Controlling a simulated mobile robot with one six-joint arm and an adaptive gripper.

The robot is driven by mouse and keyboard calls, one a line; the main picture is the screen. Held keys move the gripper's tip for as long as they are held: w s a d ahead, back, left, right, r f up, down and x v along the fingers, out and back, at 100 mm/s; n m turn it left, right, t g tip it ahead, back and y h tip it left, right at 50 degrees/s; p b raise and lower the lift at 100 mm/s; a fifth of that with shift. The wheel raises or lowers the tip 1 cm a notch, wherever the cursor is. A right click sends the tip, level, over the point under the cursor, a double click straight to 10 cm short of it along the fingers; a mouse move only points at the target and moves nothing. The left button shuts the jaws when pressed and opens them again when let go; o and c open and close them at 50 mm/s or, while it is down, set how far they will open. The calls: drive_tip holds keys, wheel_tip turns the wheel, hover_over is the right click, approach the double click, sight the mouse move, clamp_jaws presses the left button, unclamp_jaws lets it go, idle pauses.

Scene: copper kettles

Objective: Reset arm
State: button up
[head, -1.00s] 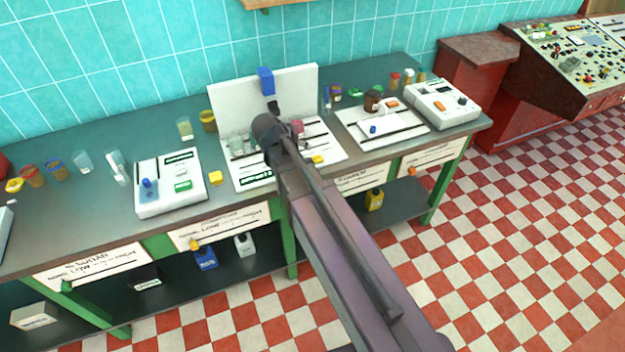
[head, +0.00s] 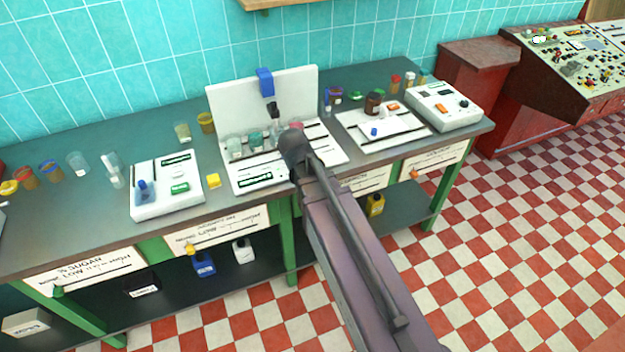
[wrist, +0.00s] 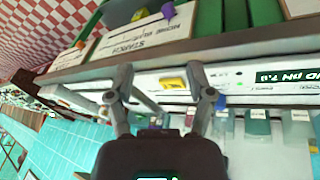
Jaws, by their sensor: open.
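My arm reaches from the lower right up over the bench in the head view, and hides part of the white station behind it. My gripper (wrist: 160,97) shows in the wrist view with its two fingers spread apart and nothing between them. Beyond the fingers are the bench front and the white station, with a yellow block (wrist: 173,83) seen between the fingers. In the head view the fingers are mostly hidden behind the arm's end.
The bench (head: 85,228) holds a white station with a back panel (head: 235,108), cups, a white device (head: 165,205) at left and another device (head: 445,105) at right. Bottles stand on the shelf below. The checkered floor (head: 530,240) at right is clear.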

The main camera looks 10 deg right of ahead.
idle(0.5)
drive_tip(key=s+f+n+g+y, duration=0.1)
drive_tip(key=s+n+g+y, duration=0.1)
drive_tip(key=s, duration=0.6)
drive_tip(key=shift+s+d+n+y, duration=0.25)
drive_tip(key=shift+n+y, duration=0.25)
drive_tip(key=shift+y, duration=0.3)
